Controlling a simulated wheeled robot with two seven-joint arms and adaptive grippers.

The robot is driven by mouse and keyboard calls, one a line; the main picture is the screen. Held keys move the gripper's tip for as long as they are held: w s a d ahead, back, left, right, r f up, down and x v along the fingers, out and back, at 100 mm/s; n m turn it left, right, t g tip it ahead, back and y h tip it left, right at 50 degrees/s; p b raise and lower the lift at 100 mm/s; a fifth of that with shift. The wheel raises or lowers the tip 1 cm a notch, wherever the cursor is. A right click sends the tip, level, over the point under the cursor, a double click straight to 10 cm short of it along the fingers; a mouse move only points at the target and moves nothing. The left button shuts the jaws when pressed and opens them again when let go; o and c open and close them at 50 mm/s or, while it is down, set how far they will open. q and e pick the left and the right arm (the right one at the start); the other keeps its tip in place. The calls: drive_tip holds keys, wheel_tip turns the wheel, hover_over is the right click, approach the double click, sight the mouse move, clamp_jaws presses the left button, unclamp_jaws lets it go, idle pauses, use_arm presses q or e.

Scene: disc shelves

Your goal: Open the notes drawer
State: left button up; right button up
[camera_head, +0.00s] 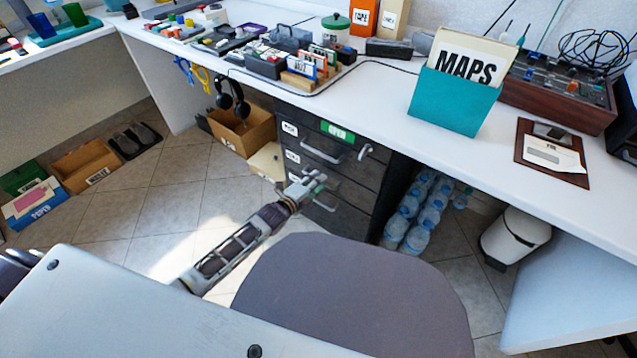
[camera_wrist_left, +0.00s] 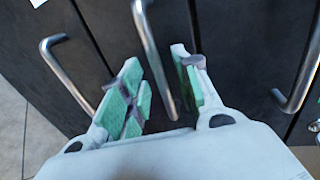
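A dark drawer cabinet (camera_head: 352,172) stands under the desk with several stacked drawers, metal bar handles and small white labels. The label words are too small to read, so I cannot tell which drawer is the notes one. All visible drawers look shut. My left gripper (camera_head: 314,181) reaches the cabinet front around the middle drawer and partly hides its handle. In the left wrist view my left gripper (camera_wrist_left: 158,72) is open, its green-padded fingers on either side of the middle handle (camera_wrist_left: 150,50). Other handles show at left (camera_wrist_left: 72,78) and right (camera_wrist_left: 300,75). My right gripper is not in view.
A grey chair seat (camera_head: 350,290) stands close in front of the cabinet. Water bottles (camera_head: 425,205) and a white bin (camera_head: 513,238) are to the right. A cardboard box (camera_head: 243,130) is on the left. A teal MAPS holder (camera_head: 455,98) stands on the desk.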

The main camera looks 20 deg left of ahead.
use_arm(q)
drive_tip(key=shift+x, duration=0.8)
clamp_jaws()
